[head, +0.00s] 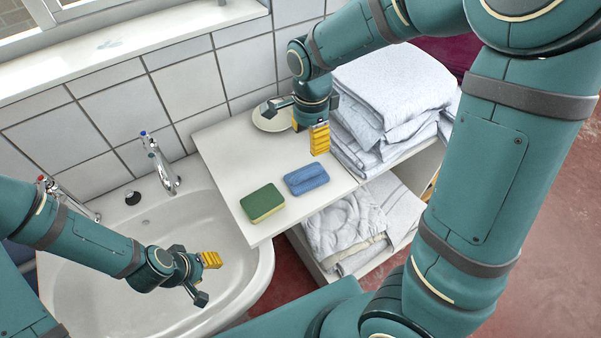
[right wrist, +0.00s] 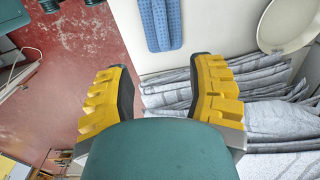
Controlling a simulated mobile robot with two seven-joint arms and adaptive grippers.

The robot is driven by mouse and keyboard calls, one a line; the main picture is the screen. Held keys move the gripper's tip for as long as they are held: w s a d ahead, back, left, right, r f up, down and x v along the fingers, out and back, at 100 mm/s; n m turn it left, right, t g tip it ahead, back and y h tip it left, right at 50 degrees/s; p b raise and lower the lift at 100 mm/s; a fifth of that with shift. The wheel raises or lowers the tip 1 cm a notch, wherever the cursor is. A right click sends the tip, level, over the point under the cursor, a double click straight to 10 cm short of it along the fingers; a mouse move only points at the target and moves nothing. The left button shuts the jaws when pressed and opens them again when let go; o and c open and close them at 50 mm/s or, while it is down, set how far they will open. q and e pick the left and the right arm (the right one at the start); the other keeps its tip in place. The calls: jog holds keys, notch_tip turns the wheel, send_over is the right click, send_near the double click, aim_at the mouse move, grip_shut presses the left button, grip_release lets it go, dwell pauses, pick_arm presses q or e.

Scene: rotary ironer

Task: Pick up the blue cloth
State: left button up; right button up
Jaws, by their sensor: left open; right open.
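The blue cloth (head: 306,178) lies folded flat on the white shelf top, beside a green and yellow sponge (head: 262,202). It also shows at the top of the right wrist view (right wrist: 160,22), beyond the fingertips. My right gripper (head: 309,136) is open and empty above the shelf, behind the cloth and close to the towel stack. In the right wrist view its yellow fingers (right wrist: 162,78) are spread apart with nothing between them. My left gripper (head: 207,279) is open and empty over the sink.
A tall stack of folded towels (head: 392,85) stands to the right of my right gripper. A white dish (head: 270,120) is behind it. The sink (head: 105,290) with taps is on the left. More cloths (head: 345,228) lie on the lower shelf.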

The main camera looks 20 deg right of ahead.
jog(key=b, duration=0.2)
send_near(307, 172)
notch_tip(307, 172, down, 5)
jog(key=shift+d+f, duration=0.1)
jog(key=shift+f, duration=0.05)
jog(key=shift+f+b, duration=0.5)
jog(key=shift+f, duration=2.1)
grip_shut()
